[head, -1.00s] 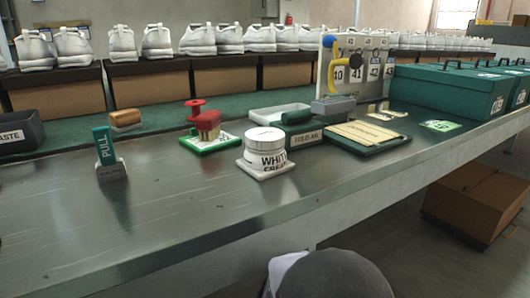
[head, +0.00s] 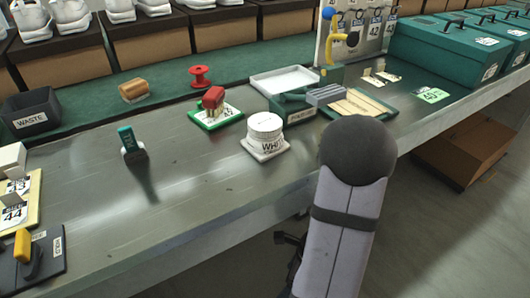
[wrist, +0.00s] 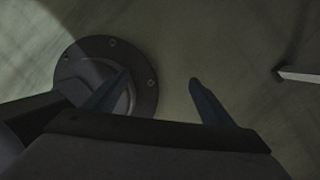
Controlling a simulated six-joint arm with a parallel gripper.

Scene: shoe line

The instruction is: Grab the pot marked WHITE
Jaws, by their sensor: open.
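The white pot (head: 265,128) has dark lettering on its side that reads WHITE in part. It stands upright on a pale square pad (head: 278,149) near the front middle of the metal bench in the head view. My gripper (wrist: 158,82) shows in the wrist view with its two dark fingers apart and nothing between them. It points at the floor, away from the bench, and the pot is not in the wrist view. In the head view my arm rises in front of the bench, right of the pot.
A red brush on a green-edged card (head: 215,115) is left of the pot. A green holder (head: 293,104) and a slatted pad (head: 357,106) are to its right. Bench (head: 205,190) in front of the pot is clear.

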